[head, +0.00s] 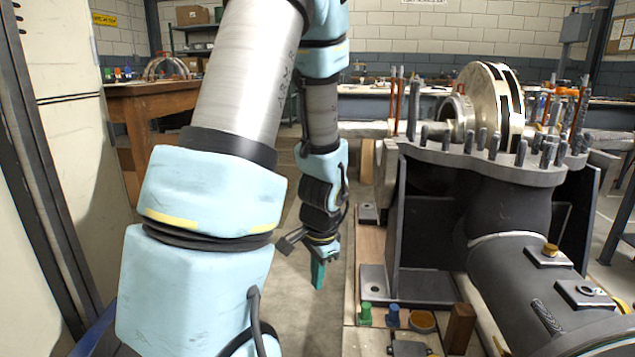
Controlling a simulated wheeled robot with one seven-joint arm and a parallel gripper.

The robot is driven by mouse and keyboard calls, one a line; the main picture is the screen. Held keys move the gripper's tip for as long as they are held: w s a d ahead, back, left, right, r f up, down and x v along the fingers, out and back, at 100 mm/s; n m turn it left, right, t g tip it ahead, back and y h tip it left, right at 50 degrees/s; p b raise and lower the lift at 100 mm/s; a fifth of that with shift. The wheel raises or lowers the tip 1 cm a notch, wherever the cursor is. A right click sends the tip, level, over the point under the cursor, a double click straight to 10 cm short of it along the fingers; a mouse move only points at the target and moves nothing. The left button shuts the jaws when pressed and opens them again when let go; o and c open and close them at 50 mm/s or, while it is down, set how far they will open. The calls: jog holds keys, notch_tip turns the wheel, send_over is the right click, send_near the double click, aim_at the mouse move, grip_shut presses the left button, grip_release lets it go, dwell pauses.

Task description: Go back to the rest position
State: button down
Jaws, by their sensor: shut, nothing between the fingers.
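My arm, with grey tubes and pale blue joint covers, fills the left and middle of the head view. My gripper (318,278) hangs at the end of the arm, pointing down, with green fingers. The fingers are together and nothing shows between them. It is above the floor, left of the split casing (490,165), and appears apart from it. The dark lower casing has a flange with several upright studs, and a shiny rotor disc (484,98) stands in it.
A wooden plinth under the casing carries a green knob (365,314), a blue knob (392,315) and a brown block (459,329). A wooden bench (150,100) stands at the back left. A pale cabinet (65,130) is close on the left. Some floor between bench and casing is clear.

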jog(key=s+a+r+n, duration=0.55)
jog(key=r+n, duration=0.25)
jog(key=n, duration=0.2)
notch_tip(320, 180, up, 30)
jog(key=a+p, duration=0.1)
jog(key=p, duration=2.9)
jog(key=shift+w+r+h, duration=0.15)
jog(key=shift+r+h, duration=0.1)
jog(key=shift+h, duration=0.15)
jog(key=c, duration=1.6)
grip_release()
